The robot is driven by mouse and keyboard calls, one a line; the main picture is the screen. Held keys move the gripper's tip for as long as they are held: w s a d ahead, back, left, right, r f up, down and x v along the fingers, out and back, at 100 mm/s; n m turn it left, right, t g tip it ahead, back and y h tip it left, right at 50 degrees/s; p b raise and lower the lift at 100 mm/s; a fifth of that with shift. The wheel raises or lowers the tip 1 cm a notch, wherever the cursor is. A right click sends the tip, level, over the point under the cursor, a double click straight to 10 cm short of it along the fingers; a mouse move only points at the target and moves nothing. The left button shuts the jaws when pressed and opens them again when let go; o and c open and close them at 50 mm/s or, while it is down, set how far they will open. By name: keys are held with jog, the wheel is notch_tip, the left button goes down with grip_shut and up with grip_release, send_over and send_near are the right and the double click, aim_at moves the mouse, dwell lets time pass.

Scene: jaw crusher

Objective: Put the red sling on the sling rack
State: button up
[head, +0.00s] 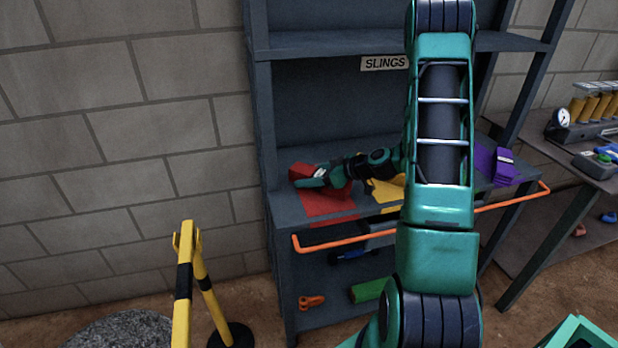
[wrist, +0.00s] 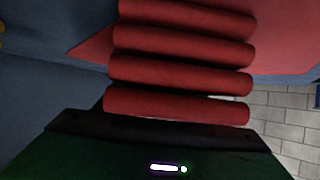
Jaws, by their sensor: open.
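The red sling (head: 301,169) is a folded bundle on the shelf of the sling rack (head: 262,120), under the SLINGS label (head: 384,63). It lies at the left end, over or beside a flat red patch (head: 325,208). In the wrist view the sling's thick red folds (wrist: 180,60) fill the middle, close in front of the dark palm edge. My gripper (head: 309,181) is open right at the sling and partly covers it in the head view. Whether the fingers touch the sling cannot be seen.
A yellow patch (head: 388,191) and a purple sling (head: 495,165) lie farther right on the shelf. An orange rail (head: 345,241) runs along the rack's front. A yellow barrier (head: 184,275) stands front left. A workbench (head: 570,150) is at right. My arm hides the rack's middle.

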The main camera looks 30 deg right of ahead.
jog(key=shift+r, duration=0.1)
jog(key=v, duration=1.2)
